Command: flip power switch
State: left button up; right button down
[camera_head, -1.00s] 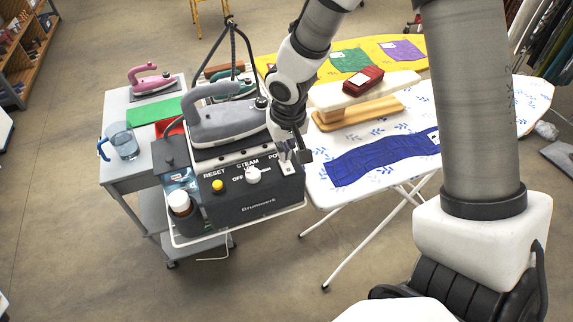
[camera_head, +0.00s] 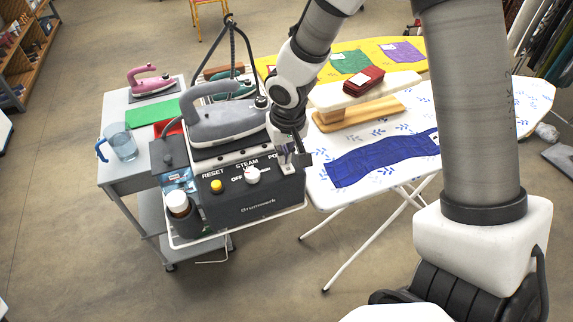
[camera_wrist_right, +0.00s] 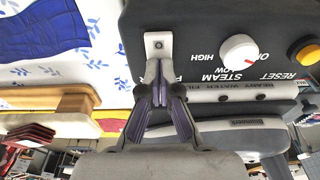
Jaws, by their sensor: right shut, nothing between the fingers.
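The dark steam station (camera_head: 250,205) has a front panel lettered RESET, STEAM and a partly hidden word starting "PO". The pale power switch plate (camera_head: 288,169) is at the panel's right end, and it also shows in the wrist view (camera_wrist_right: 157,43). My right gripper (camera_head: 287,152) is shut and empty, right over this plate. In the wrist view its fingertips (camera_wrist_right: 159,78) overlap the plate's lower end. My left gripper is not in view.
A white steam knob (camera_head: 253,175) and yellow reset button (camera_head: 216,186) sit left of the plate. A grey iron (camera_head: 225,122) rests on the station. The ironing board (camera_head: 325,198) with blue cloth (camera_head: 385,158) is close on the right. A white-capped bottle (camera_head: 178,203) stands left.

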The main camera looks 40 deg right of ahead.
jog(key=shift+s, duration=0.1)
notch_tip(320, 180, up, 7)
jog(key=p, duration=0.6)
jog(key=shift+f, duration=0.1)
